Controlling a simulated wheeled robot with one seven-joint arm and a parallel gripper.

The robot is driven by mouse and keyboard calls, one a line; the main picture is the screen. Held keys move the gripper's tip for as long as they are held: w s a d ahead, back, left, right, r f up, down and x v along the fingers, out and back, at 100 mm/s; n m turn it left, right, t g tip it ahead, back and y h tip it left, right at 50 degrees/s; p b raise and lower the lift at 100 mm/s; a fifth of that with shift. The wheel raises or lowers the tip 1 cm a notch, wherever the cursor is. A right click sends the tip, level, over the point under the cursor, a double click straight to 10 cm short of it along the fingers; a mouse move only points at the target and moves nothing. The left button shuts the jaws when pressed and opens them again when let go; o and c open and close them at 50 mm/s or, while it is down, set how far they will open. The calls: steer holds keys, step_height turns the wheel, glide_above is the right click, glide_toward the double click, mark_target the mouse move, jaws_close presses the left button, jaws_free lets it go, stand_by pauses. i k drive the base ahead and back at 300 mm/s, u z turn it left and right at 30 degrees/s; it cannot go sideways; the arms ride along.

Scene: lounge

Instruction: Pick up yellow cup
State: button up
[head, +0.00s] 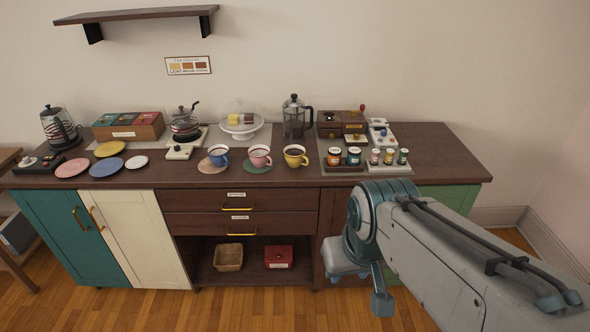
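The yellow cup (295,156) stands upright on the dark wooden sideboard top (440,165), near its front edge and right of a pink cup. It holds dark liquid and its handle points right. My gripper (381,304) shows only in part, low in front of the sideboard and below the top, at the lower right of the yellow cup. My arm hides much of it, so its opening cannot be made out. It is well apart from the cup.
The pink cup (260,156) and a blue cup (218,155) stand left of the yellow cup. A French press (294,117) is behind it. Small jars on a tray (343,168) stand to its right. A wall shelf (137,13) hangs at upper left.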

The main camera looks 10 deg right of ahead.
mark_target(297, 159)
steer(key=z, duration=0.35)
steer(key=k, duration=0.2)
steer(key=u, duration=1.2)
steer(key=i, duration=1.1)
steer(key=z, duration=0.45)
steer(key=i, duration=0.8)
steer(key=z, duration=0.95)
steer(key=i, duration=0.25)
steer(key=z, duration=0.3)
